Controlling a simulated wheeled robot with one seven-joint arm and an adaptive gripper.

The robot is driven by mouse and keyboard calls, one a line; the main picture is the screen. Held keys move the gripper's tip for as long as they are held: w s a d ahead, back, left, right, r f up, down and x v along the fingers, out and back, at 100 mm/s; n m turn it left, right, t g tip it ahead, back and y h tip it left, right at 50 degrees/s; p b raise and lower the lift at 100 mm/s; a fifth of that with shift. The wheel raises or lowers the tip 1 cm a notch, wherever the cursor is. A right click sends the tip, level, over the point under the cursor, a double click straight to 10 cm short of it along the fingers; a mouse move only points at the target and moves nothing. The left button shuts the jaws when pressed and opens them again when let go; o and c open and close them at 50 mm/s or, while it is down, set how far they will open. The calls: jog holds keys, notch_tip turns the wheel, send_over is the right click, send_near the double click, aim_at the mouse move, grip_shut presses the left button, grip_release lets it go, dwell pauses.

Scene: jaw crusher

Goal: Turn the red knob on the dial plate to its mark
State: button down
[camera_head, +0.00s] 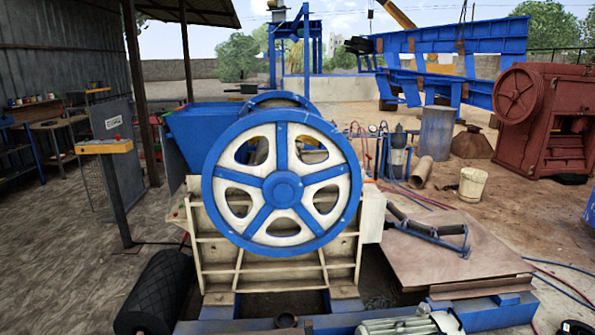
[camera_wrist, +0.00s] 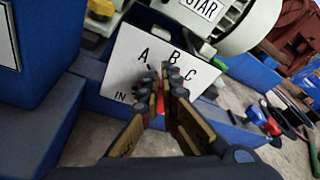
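The white dial plate (camera_wrist: 128,62) stands tilted in the wrist view, with the letters A, B and C and the word IN in black. My gripper (camera_wrist: 163,84) reaches over the lower part of the plate, its two fingers close together in front of it. A small patch of red, apparently the red knob (camera_wrist: 160,104), shows in the narrow gap between the fingers. The fingers hide most of the knob and its pointing direction. I cannot tell whether they touch it. Neither the plate nor my gripper can be made out in the head view.
A blue box-like part (camera_wrist: 32,108) fills the left of the wrist view. A pale motor housing (camera_wrist: 240,22) is close above the plate. Hoses and small fittings (camera_wrist: 270,124) lie at right. The head view shows the crusher's blue and white flywheel (camera_head: 283,189).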

jog(key=shift+w+a, duration=0.15)
jog(key=shift+a, duration=0.2)
jog(key=shift+a+f, duration=0.5)
jog(key=shift+a, duration=0.15)
jog(key=shift+a+r, duration=0.2)
jog(key=shift+r, duration=0.05)
jog(key=f+v, duration=0.1)
jog(key=v, duration=0.5)
jog(key=shift+s+d, duration=0.2)
jog(key=shift+d, duration=0.2)
jog(key=shift+f, duration=0.1)
